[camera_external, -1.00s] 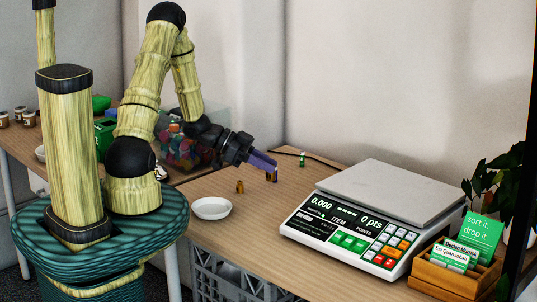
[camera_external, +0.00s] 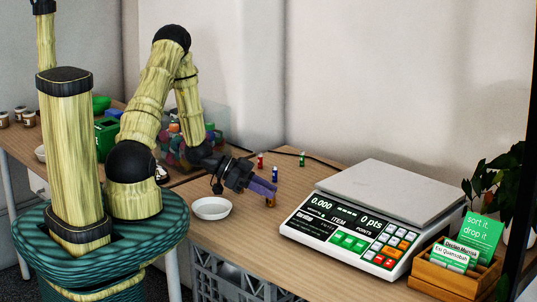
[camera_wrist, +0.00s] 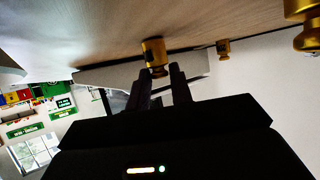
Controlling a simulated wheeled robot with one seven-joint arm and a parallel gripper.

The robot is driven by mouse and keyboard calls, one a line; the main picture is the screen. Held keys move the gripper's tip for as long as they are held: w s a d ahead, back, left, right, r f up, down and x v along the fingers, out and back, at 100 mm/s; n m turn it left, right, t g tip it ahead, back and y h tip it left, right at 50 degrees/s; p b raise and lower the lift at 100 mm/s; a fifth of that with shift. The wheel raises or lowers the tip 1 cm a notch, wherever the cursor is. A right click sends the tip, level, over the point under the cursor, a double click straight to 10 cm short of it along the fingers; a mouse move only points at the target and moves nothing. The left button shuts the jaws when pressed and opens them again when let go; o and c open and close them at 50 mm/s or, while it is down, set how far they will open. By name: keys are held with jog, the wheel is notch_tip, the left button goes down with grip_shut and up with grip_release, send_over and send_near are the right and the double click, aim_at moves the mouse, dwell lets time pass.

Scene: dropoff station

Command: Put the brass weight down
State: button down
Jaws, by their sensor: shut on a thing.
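The brass weight (camera_external: 270,202) is at the tips of my gripper (camera_external: 262,187) in the external view, over the table between the white bowl and the scale. In the wrist view, where the table is at the top, the weight (camera_wrist: 153,50) sits at the ends of my dark fingers (camera_wrist: 163,80), which are shut on its knob. Its wide base faces the tabletop. I cannot tell whether the base touches the wood. A second brass weight (camera_wrist: 223,47) and a larger one (camera_wrist: 305,12) stand to the right in the wrist view.
The white bowl (camera_external: 211,214) is left of my gripper. The scale (camera_external: 345,222) is to the right, its plate empty. Small blue (camera_external: 275,172), red (camera_external: 260,160) and green (camera_external: 302,159) cylinders stand behind. A wooden card box (camera_external: 455,277) is at the right. Bare table lies in front.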

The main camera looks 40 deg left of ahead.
jog(key=shift+f, duration=0.15)
jog(key=c, duration=1.2)
grip_release()
jog(key=shift+c, duration=0.2)
jog(key=shift+r, duration=0.3)
jog(key=p+v, duration=0.1)
jog(key=v, duration=1.1)
jog(key=shift+f, duration=0.1)
